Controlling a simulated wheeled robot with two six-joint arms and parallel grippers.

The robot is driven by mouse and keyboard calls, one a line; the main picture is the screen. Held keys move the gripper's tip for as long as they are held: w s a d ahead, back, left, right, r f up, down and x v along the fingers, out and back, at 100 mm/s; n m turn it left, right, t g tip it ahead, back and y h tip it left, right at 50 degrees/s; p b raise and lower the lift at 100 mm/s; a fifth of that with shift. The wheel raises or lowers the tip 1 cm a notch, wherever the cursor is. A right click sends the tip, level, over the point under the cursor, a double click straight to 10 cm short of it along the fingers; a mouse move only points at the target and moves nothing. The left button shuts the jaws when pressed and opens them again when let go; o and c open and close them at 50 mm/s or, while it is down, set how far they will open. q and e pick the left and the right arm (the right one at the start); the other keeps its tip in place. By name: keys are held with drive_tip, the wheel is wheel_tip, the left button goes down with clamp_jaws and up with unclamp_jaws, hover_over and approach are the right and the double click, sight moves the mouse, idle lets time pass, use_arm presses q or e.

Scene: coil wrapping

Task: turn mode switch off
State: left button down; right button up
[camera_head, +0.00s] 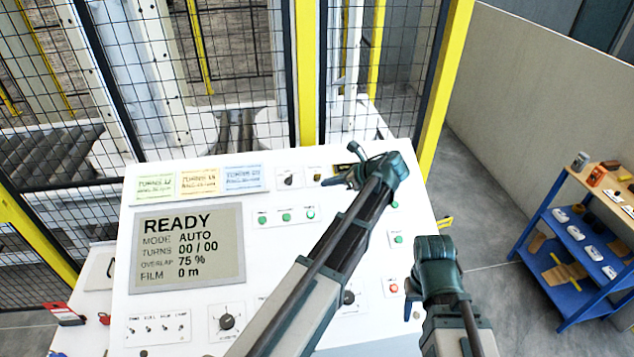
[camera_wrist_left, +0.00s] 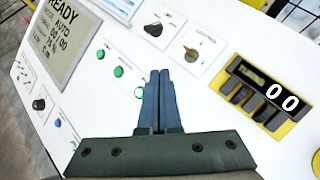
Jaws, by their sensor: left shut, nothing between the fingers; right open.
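The white control panel (camera_head: 150,305) has a screen (camera_head: 190,248) reading READY and MODE AUTO. Near its top edge are a dark knob (camera_head: 289,180) and a brownish knob (camera_head: 317,175); the left wrist view shows the dark knob (camera_wrist_left: 153,29) and the brownish knob (camera_wrist_left: 190,54), labelled CONTROL. A rotary knob (camera_head: 227,321) sits lower down. I cannot read which one is the mode switch. My left gripper (camera_head: 335,180) is shut and empty over the panel's top right; its tips (camera_wrist_left: 160,72) point toward these knobs, apart from them. My right gripper (camera_head: 409,305) is open beside the panel's right edge.
A yellow counter (camera_wrist_left: 262,95) reading 00 stands right of the CONTROL knob. Green buttons (camera_head: 286,217) and small toggles (camera_head: 165,328) are on the panel. A mesh fence (camera_head: 240,60) stands behind. A blue shelf cart (camera_head: 565,300) is at right.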

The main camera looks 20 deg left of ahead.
sight(293, 176)
use_arm(q)
drive_tip(key=b+x, duration=0.5)
drive_tip(key=x, duration=0.4)
drive_tip(key=shift+d+f, duration=0.15)
drive_tip(key=shift+f, duration=0.1)
drive_tip(key=shift+w+a+r+p, duration=0.1)
drive_tip(key=shift+a+r+p, duration=0.25)
drive_tip(key=shift+a, duration=0.2)
drive_tip(key=shift+w+a+r+p, duration=0.15)
drive_tip(key=shift+a+r+p, duration=0.15)
drive_tip(key=shift+a, duration=0.3)
drive_tip(key=shift+w+a+r, duration=0.15)
drive_tip(key=shift+a, duration=0.65)
drive_tip(key=shift+w+a+r+n+g+p, duration=0.4)
drive_tip(key=shift+n+g+p, duration=0.2)
drive_tip(key=shift+n+p, duration=0.2)
drive_tip(key=shift+w+a, duration=0.1)
drive_tip(key=shift+a, duration=0.05)
drive_tip(key=shift+w+a+r, duration=0.15)
drive_tip(key=shift+a, duration=0.25)
drive_tip(key=shift+w+a+p, duration=0.1)
drive_tip(key=shift+w+p, duration=0.05)
drive_tip(key=shift+p, duration=0.15)
